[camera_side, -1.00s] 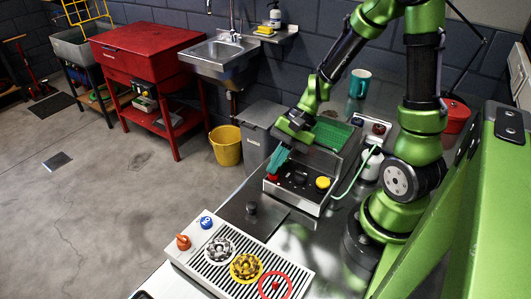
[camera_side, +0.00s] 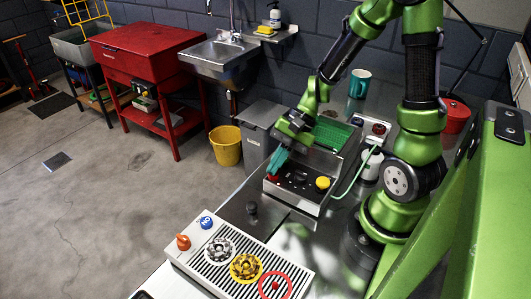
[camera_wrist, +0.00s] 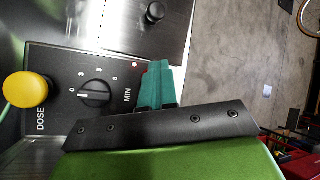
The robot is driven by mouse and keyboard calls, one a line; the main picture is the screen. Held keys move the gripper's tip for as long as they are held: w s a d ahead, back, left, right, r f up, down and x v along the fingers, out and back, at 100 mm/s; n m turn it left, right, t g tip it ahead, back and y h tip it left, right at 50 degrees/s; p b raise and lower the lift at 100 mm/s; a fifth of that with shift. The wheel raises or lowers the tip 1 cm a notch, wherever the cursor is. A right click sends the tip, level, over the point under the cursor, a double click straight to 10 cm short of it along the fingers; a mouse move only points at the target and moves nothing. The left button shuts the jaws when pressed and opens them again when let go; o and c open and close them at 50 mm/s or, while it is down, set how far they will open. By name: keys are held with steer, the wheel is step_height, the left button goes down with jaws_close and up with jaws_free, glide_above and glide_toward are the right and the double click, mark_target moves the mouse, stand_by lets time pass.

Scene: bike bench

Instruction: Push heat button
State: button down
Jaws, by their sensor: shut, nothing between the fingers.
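A metal control box (camera_side: 312,208) on the bench has a red button (camera_side: 272,178) at its left end, a black dial (camera_side: 300,177) and a yellow button (camera_side: 322,183). My gripper (camera_side: 275,171) is shut and empty, with its teal fingers pointing down at the red button. The tips look to be at or just over it; contact is unclear. In the wrist view the teal fingers (camera_wrist: 160,66) hide the red button. There the dial (camera_wrist: 97,93) reads 0 to 8 MIN, and the yellow button (camera_wrist: 25,90) is marked DOSE. A small red lamp (camera_wrist: 135,66) glows beside the fingers. No heat label is readable.
A ribbed tray (camera_side: 215,258) with sprockets, a red ring and knobs lies in front. A black knob (camera_side: 252,208) stands on the bench between.

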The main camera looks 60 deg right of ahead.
steer(key=shift+f, duration=0.35)
steer(key=shift+r, duration=0.1)
steer(key=shift+s+r, duration=0.1)
steer(key=shift+r, duration=3.25)
steer(key=s+a+r+n+t+h, duration=0.1)
steer(key=s+r+n+t+h, duration=0.1)
steer(key=r+n, duration=0.2)
steer(key=s+a+r+n+t+h, duration=0.2)
steer(key=r+n+h, duration=0.1)
steer(key=r+n, duration=0.2)
step_height(320, 180, up, 3)
steer(key=shift+s+a+f+t, duration=0.15)
steer(key=shift+s+a+t, duration=0.05)
steer(key=shift+s+t, duration=0.1)
